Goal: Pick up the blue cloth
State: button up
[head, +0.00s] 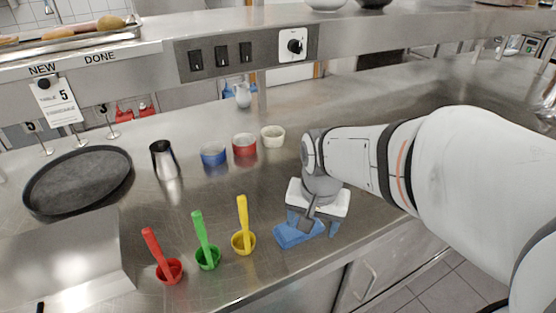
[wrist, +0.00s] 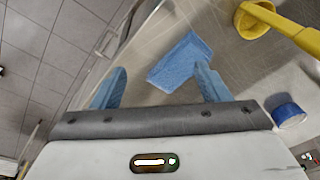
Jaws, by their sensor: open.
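The blue cloth (head: 297,233) lies flat on the steel counter near its front edge, right of the yellow scoop. In the wrist view the cloth (wrist: 180,62) shows ahead of the fingers, nearer the right one. My gripper (head: 313,225) is above the cloth's right part in the head view, with its blue fingers pointing down. In the wrist view my gripper (wrist: 157,86) has its two fingers wide apart with nothing held between them. Part of the cloth is hidden behind my gripper in the head view.
Yellow (head: 243,240), green (head: 207,256) and red (head: 168,270) scoops stand left of the cloth. Blue (head: 213,154), red (head: 244,145) and cream (head: 273,136) bowls and a metal jug (head: 164,160) are behind. A black pan (head: 78,181) is far left. The counter's front edge is close.

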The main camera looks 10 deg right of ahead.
aim_at(287, 237)
jog(key=o, duration=0.3)
jog(key=w+m+p, duration=0.1)
jog(key=w+m, duration=0.2)
jog(key=w+f+m+g+p, duration=0.1)
jog(key=w+m, duration=0.1)
jog(key=w+d+m+p, duration=0.1)
jog(key=w+m+p, duration=0.1)
jog(key=w+m, duration=0.1)
jog(key=shift+w+d+f+m+g, duration=0.1)
jog(key=shift+w+f+m+g, duration=0.2)
jog(key=shift+f, duration=0.1)
jog(key=shift+w+f+m, duration=0.25)
jog(key=shift+m, duration=0.05)
notch_tip(287, 237, down, 8)
jog(key=shift+s+r+p, duration=0.1)
jog(key=shift+p, duration=0.6)
jog(key=c, duration=1)
